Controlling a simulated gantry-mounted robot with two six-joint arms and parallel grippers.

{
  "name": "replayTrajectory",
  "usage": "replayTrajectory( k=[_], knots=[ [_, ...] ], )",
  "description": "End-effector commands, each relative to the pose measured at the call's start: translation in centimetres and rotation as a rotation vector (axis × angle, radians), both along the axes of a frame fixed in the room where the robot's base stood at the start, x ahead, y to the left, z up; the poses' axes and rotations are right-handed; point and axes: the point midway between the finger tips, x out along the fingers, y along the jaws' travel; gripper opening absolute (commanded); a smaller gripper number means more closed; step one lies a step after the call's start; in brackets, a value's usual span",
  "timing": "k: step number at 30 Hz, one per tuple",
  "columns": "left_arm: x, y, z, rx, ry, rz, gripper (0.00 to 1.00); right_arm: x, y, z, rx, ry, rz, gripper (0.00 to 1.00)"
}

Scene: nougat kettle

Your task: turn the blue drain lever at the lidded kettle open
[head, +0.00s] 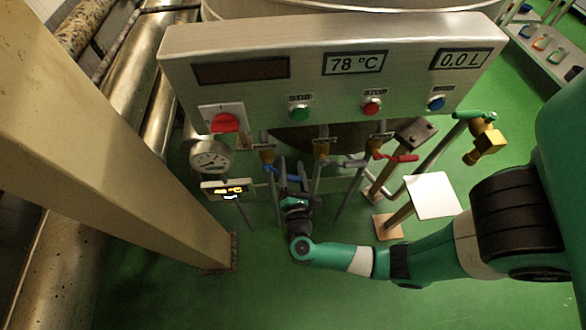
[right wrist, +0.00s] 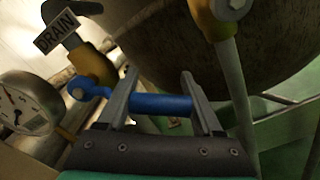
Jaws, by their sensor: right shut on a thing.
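The blue drain lever (head: 275,168) sits on a brass valve under the left part of the kettle's control panel. In the right wrist view the lever (right wrist: 160,104) runs sideways from its brass valve (right wrist: 92,68), beside a tag reading DRAIN (right wrist: 56,33). My right gripper (head: 289,182) reaches it from below and is shut on its blue handle, with a finger (right wrist: 160,102) on either side. The kettle (head: 350,8) shows partly behind the panel; I cannot make out its lid. My left gripper is not in view.
A grey-handled valve (head: 345,163) and a red-handled valve (head: 403,158) stand to the right of the blue lever. A dial gauge (head: 211,159) hangs to its left. The panel (head: 320,60) reads 78 °C and 0.0 L. A beige column (head: 110,130) stands at left.

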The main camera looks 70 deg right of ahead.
Motion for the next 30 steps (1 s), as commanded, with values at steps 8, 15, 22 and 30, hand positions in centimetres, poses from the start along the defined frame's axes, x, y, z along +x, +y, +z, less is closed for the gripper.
replayTrajectory(
  k=[8,15,22,30],
  knots=[
    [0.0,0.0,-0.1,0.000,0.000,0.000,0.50,0.1,0.0,-0.1,0.005,-0.004,0.002,0.00],
    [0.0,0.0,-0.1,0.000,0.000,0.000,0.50,0.1,0.0,-0.1,0.005,-0.003,0.002,0.87],
    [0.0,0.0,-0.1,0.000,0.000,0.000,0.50,0.1,0.0,-0.1,0.004,-0.005,0.001,0.97],
    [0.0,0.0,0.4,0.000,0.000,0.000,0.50,-0.4,1.4,0.1,0.005,-0.004,0.007,0.97]
  ],
)
